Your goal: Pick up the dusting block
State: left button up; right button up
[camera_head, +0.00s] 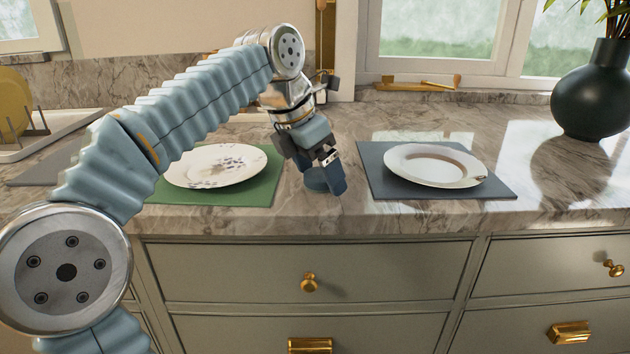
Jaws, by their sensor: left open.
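My left gripper (322,170) points down over the marble counter, between the two place mats. It is open. A small dark blue object (315,183) sits on the counter right at the fingers, partly hidden behind them. It may be the dusting block, but too little of it shows to be sure. I cannot tell whether the fingers touch it. My right gripper is out of view.
A patterned white plate (215,165) lies on a green mat (262,190) to the left. Another plate (430,165) lies on a grey mat (385,187) to the right. A dark vase (592,100) stands far right. Drawers with brass knobs (309,283) lie below the counter.

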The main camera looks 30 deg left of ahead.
aim_at(318, 175)
pick_arm(q)
jog(key=c, duration=1.2)
jog(key=shift+r, duration=0.45)
notch_tip(318, 175, up, 3)
jog(key=shift+d+f, duration=0.1)
jog(key=s+d+r, duration=0.1)
jog(key=s+r, duration=0.2)
jog(key=s, duration=0.1)
jog(key=s+d+r, duration=0.2)
jog(key=s+r, duration=0.1)
jog(key=s, duration=0.1)
jog(key=s+d+r, duration=0.1)
jog(key=s+r, duration=0.2)
jog(key=s, duration=0.2)
jog(key=shift+d+r, duration=0.2)
jog(key=shift+d, duration=0.15)
